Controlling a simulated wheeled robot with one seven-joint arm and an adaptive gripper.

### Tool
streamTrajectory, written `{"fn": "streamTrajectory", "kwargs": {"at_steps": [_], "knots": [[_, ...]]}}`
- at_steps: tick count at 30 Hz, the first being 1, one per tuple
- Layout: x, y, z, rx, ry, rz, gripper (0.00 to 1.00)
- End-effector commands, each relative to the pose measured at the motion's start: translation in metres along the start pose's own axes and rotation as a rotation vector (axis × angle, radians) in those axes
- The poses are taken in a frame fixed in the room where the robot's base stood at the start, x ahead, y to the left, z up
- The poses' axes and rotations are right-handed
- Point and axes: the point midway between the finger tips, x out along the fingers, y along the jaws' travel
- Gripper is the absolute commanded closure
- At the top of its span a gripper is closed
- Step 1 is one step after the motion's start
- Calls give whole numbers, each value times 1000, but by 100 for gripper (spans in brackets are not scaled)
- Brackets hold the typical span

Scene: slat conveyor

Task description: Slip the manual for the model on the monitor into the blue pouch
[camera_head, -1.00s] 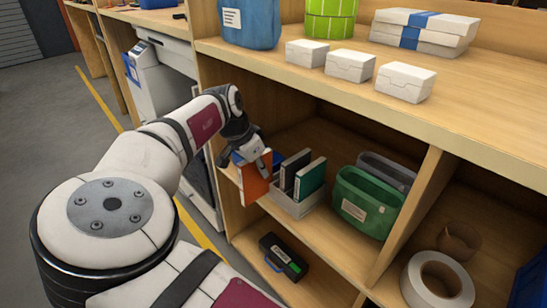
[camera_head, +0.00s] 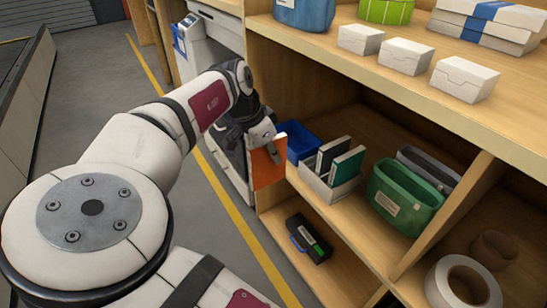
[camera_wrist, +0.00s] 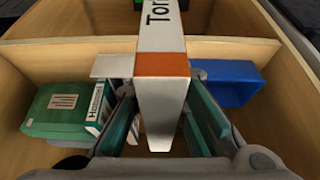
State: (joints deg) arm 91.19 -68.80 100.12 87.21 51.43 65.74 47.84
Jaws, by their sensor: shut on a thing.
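My gripper (camera_head: 266,140) is shut on an orange-covered manual (camera_head: 269,166) and holds it upright at the left front of the middle shelf. In the wrist view the manual's spine (camera_wrist: 161,65) is white with an orange band and letters starting "Tor"; my fingers lie on both sides of it. Two other manuals, one dark (camera_head: 331,157) and one green (camera_head: 347,168), stand in a pale holder (camera_head: 322,186) to the right. A blue pouch (camera_head: 303,12) stands on the top surface, cut off by the picture edge. The monitor is not in view.
A blue open bin (camera_head: 299,146) sits behind the held manual. Green (camera_head: 403,190) and grey (camera_head: 432,165) bins stand to the right, near a divider (camera_head: 441,222). Small white boxes (camera_head: 405,56) line the top. A black case (camera_head: 308,238) lies below.

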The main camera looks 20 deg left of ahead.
Motion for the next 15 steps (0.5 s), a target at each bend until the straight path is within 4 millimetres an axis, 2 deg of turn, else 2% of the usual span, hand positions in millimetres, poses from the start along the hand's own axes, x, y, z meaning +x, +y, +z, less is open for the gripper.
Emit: {"fn": "streamTrajectory", "kwargs": {"at_steps": [15], "knots": [[-36,0,-15,1,1,-2,100]]}}
